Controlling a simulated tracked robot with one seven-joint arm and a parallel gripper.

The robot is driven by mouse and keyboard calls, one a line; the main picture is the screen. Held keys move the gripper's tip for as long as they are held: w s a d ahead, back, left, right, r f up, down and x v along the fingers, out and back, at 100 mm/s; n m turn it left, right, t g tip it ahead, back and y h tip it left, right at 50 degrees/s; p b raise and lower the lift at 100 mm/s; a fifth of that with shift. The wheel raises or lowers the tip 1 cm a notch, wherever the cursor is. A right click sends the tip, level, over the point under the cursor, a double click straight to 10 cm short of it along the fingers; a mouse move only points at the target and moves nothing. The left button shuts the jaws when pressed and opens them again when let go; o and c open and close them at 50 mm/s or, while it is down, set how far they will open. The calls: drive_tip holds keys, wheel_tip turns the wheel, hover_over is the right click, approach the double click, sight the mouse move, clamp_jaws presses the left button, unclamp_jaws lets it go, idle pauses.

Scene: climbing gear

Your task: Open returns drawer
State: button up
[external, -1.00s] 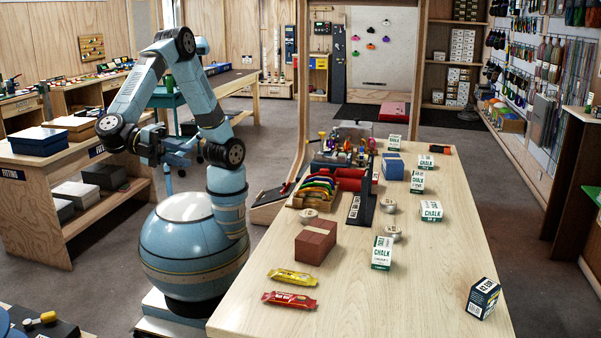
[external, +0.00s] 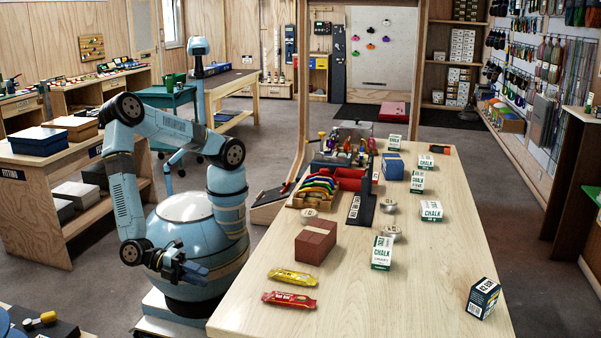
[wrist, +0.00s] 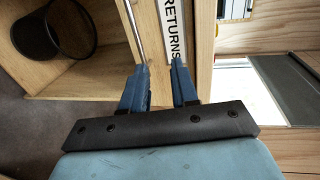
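In the wrist view a white label reading RETURNS (wrist: 172,32) sits on a pale wooden front (wrist: 201,35), seen sideways. A thin metal bar handle (wrist: 133,25) runs along the left of the label, its lower end near my left fingertip. My gripper (wrist: 159,66) is open, with its blue fingers apart and the label strip showing in the gap. I cannot tell whether a finger touches the handle. In the external view my gripper (external: 203,272) is low beside the left side of the counter. The drawer front is hidden there.
A dark round bin (wrist: 92,35) stands on a wooden shelf in the wrist view. The wooden counter (external: 400,295) carries a brown block (external: 316,242), a yellow bar (external: 292,278), a red bar (external: 289,300) and several chalk boxes. The fitting bench (external: 30,205) stands at the left.

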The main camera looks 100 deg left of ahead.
drive_tip(key=w+f, duration=0.2)
drive_tip(key=w, duration=0.2)
drive_tip(key=w+f, duration=0.2)
drive_tip(key=w, duration=0.3)
drive_tip(key=w+f, duration=0.3)
drive_tip(key=w, duration=0.1)
drive_tip(key=shift+w+f, duration=0.1)
drive_tip(key=shift+w, duration=0.2)
clamp_jaws()
drive_tip(key=shift+s, duration=0.1)
idle(0.3)
